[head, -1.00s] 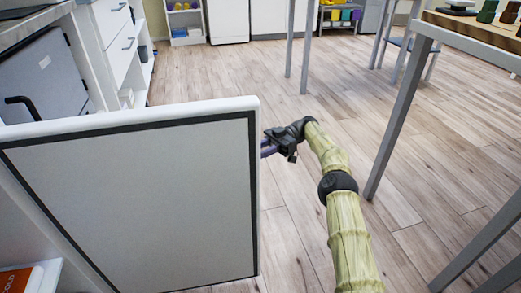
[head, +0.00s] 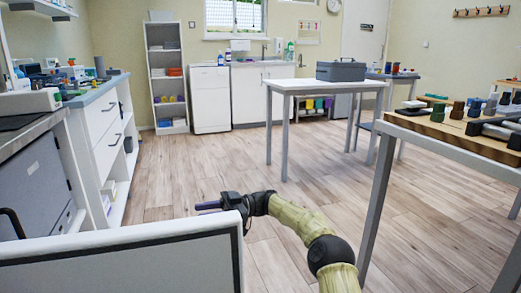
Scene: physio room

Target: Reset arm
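I see nothing held in the fingers. They are too small and edge-on to show whether they are open or shut. My arm, yellow-green with dark joints, reaches in from the bottom, right of the door.
A grey-doored unit (head: 40,180) and a white drawer counter (head: 105,145) line the left. A wooden-topped table (head: 460,138) with several small items stands right. A white table (head: 320,85) carries a grey box (head: 341,71). The floor (head: 215,165) between is clear.

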